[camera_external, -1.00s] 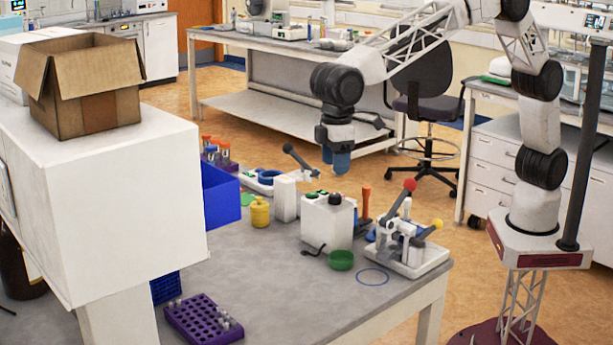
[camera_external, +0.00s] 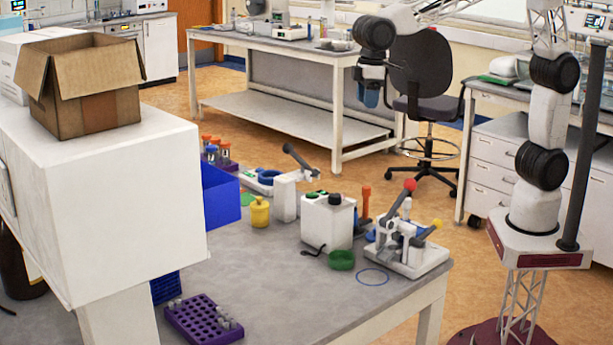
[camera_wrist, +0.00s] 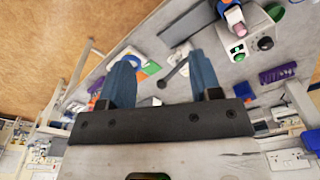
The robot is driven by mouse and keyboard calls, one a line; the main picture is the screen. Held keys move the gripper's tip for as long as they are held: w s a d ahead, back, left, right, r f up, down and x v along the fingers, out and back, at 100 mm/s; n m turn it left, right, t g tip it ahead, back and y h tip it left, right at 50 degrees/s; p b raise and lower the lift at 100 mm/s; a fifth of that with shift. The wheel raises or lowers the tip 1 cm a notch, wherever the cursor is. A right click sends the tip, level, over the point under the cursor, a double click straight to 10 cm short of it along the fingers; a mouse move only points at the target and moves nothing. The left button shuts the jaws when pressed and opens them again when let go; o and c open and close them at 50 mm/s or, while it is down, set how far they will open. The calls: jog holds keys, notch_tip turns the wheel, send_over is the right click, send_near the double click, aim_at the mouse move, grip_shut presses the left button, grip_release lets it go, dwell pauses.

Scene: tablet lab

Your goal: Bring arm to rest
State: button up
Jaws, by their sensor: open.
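My gripper (camera_external: 369,92) is raised in the air, above and behind the workbench (camera_external: 285,290) in the external view. Its blue fingers point down and nothing is between them. In the wrist view my gripper (camera_wrist: 162,80) shows two blue fingers spread apart and empty, with the bench top well below. My arm stands on its base at the right of the external view, away from the bench items.
The bench holds a lever press (camera_external: 408,245), a white box device (camera_external: 328,221), a green dish (camera_external: 342,260), a yellow jar (camera_external: 260,212), a purple rack (camera_external: 203,320) and a blue bin (camera_external: 221,195). A chair (camera_external: 420,75) stands behind my gripper.

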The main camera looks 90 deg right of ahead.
jog(key=s+d+r, duration=0.1)
jog(key=s+d, duration=0.7)
jog(key=d, duration=0.4)
jog(key=s+d+f+m, duration=0.1)
jog(key=s+d+f, duration=0.2)
jog(key=s+d, duration=0.3)
jog(key=s+d+f+m+t, duration=0.1)
jog(key=s+d, duration=0.4)
jog(key=s, duration=0.7)
jog(key=s+d+f+m, duration=0.1)
jog(key=s+d+f, duration=0.3)
jog(key=s, duration=0.5)
jog(key=d, duration=0.2)
jog(key=shift+s+d+f+t+h, duration=0.15)
jog(key=shift+d+f+t+h, duration=0.15)
